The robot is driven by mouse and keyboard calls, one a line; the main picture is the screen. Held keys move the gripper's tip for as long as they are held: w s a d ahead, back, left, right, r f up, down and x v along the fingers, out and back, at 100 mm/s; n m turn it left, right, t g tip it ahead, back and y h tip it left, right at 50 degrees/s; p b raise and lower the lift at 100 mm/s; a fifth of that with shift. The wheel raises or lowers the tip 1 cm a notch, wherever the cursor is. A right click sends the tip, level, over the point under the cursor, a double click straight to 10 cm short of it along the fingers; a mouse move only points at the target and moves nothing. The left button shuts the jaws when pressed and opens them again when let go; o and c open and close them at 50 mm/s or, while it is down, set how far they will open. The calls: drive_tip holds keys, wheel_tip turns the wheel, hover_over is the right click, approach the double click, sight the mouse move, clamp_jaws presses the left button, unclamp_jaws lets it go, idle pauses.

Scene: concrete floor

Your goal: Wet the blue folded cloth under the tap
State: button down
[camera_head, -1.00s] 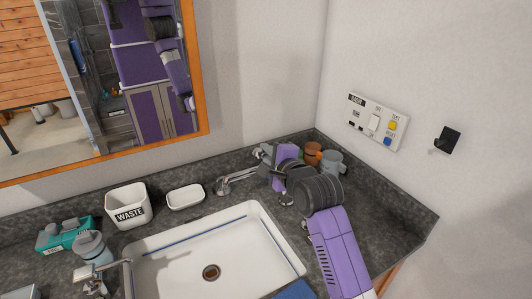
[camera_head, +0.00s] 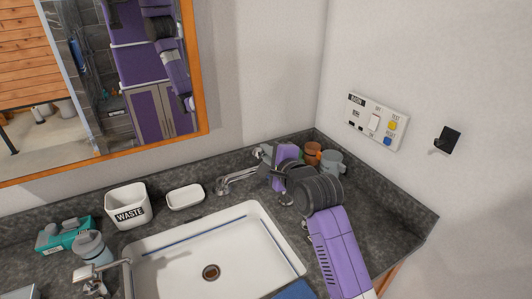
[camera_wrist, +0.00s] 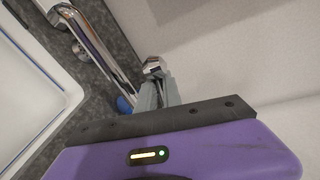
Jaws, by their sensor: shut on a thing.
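The blue folded cloth (camera_head: 294,290) shows only partly at the bottom edge of the head view, at the front rim of the white sink (camera_head: 277,241). The chrome tap (camera_head: 238,180) stands at the back right of the sink, its spout reaching left. My gripper (camera_head: 264,155) is behind the tap near the back wall. In the wrist view my gripper (camera_wrist: 157,82) is shut on a small chrome tap handle (camera_wrist: 154,66), beside the chrome spout (camera_wrist: 98,45). No water is seen coming from the spout. The cloth is not in the wrist view.
A waste bin (camera_head: 128,207), a white soap dish (camera_head: 185,197) and a teal box (camera_head: 65,235) stand left on the counter. An orange mug (camera_head: 312,153) and a grey-blue mug (camera_head: 333,162) are close right of my gripper. A second chrome fixture (camera_head: 92,281) is at front left.

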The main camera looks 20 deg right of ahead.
drive_tip(key=shift+a+r, duration=0.1)
drive_tip(key=shift+a, duration=0.35)
drive_tip(key=shift+r+m+y+p, duration=0.3)
drive_tip(key=shift+r+p, duration=0.2)
drive_tip(key=shift+p, duration=0.4)
drive_tip(key=shift+d+f, duration=0.1)
drive_tip(key=c, duration=1.5)
unclamp_jaws()
drive_tip(key=shift+d, duration=0.1)
drive_tip(key=shift+d, duration=0.1)
